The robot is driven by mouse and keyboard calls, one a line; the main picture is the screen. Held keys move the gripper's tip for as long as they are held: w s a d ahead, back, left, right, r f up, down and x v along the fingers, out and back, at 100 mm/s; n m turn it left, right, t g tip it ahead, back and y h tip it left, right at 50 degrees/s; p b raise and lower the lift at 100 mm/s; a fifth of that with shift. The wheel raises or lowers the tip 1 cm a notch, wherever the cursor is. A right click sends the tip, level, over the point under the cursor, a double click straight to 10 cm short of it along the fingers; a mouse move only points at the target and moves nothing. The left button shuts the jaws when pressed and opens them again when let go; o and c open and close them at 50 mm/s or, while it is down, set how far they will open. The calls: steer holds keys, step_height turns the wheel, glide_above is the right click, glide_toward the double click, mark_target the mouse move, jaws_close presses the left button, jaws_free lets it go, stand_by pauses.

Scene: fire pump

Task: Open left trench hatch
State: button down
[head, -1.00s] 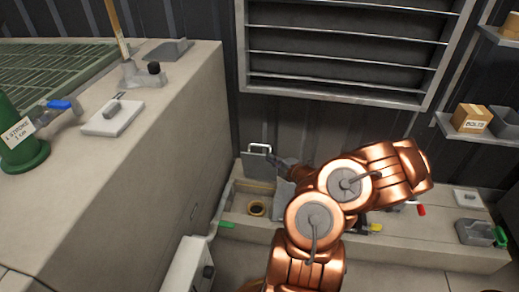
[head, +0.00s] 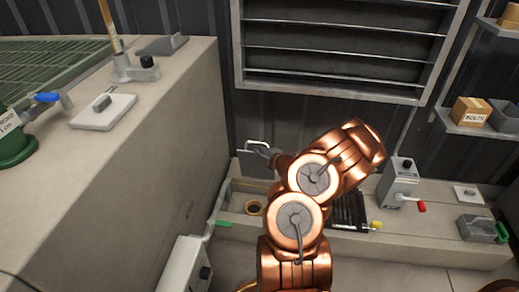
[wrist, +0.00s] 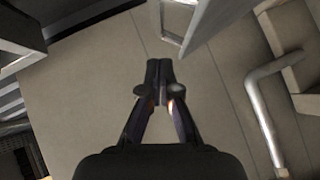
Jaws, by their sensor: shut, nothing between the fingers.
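The left trench hatch (head: 258,162) is a grey plate with a light bar handle, in the head view. It stands upright against the dark wall at the left end of the low concrete trench. Below it the trench is uncovered, and a brass ring (head: 253,208) shows inside. My copper arm crosses in front of the trench to the right of the hatch and hides part of it. In the wrist view my gripper (wrist: 158,78) is shut and empty, over pale floor tiles. I cannot tell whether it touches the hatch.
A bent metal bar (wrist: 264,110) lies right of the fingers in the wrist view. A dark grate (head: 348,212) and a grey box with a red lever (head: 398,184) are on the trench to the right. A large concrete block (head: 130,140) stands at left.

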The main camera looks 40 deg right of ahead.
mark_target(254, 143)
steer(key=shift+w+d+f+b, duration=0.35)
steer(key=shift+w+d, duration=0.2)
steer(key=shift+d, duration=0.15)
steer(key=shift+w+d+f+b, duration=0.2)
steer(key=shift+w+d+f, duration=0.15)
steer(key=shift+w+d, duration=0.35)
steer(key=shift+d, duration=0.15)
